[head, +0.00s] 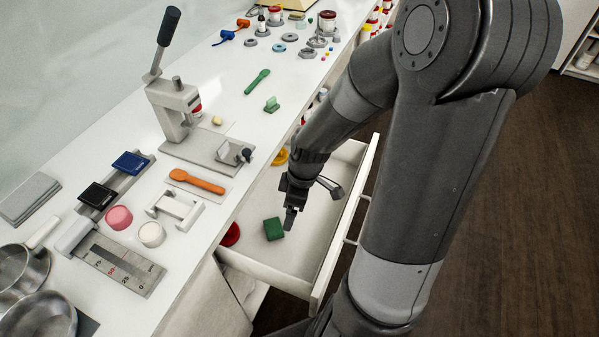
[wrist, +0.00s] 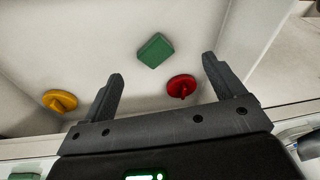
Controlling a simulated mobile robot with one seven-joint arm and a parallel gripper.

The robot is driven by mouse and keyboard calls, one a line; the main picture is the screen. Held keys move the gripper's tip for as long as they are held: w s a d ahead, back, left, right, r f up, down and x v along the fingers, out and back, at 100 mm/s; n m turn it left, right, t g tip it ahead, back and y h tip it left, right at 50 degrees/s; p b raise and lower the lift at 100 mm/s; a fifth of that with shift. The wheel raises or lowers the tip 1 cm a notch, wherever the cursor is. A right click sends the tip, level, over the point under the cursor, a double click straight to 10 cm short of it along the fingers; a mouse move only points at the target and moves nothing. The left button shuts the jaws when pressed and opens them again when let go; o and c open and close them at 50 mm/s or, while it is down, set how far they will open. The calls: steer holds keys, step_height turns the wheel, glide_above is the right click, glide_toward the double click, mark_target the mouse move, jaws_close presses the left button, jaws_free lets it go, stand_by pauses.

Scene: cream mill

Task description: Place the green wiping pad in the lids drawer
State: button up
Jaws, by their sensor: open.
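The green wiping pad (head: 273,229) is a small green block inside the open white drawer (head: 262,270). In the wrist view the green pad (wrist: 155,50) lies on the drawer floor, ahead of the fingertips and apart from them. My gripper (head: 291,210) is over the drawer, open and empty, with its two fingers (wrist: 160,72) spread apart. A red lid (wrist: 181,88) lies near the right finger and a yellow lid (wrist: 60,101) lies to the left. The red lid (head: 230,235) and yellow lid (head: 280,157) also show in the head view, partly hidden.
The white counter (head: 215,75) runs beside the drawer. It holds a lever press (head: 172,105), an orange spoon (head: 197,181), a small green item (head: 271,105) and steel pans (head: 38,315). The drawer front (head: 345,220) stands out to the right, close to my arm. Dark floor (head: 510,200) is clear at right.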

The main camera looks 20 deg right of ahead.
steer(key=s+a+r+m+t+h, duration=0.1)
steer(key=s+r+m, duration=0.4)
steer(key=r, duration=0.7)
steer(key=s+r+m+t+h, duration=0.1)
steer(key=s+r+m+t, duration=0.3)
steer(key=r, duration=0.8)
steer(key=s+m, duration=0.1)
steer(key=m, duration=0.1)
steer(key=shift+a+r+m, duration=0.3)
steer(key=shift+a+r, duration=0.1)
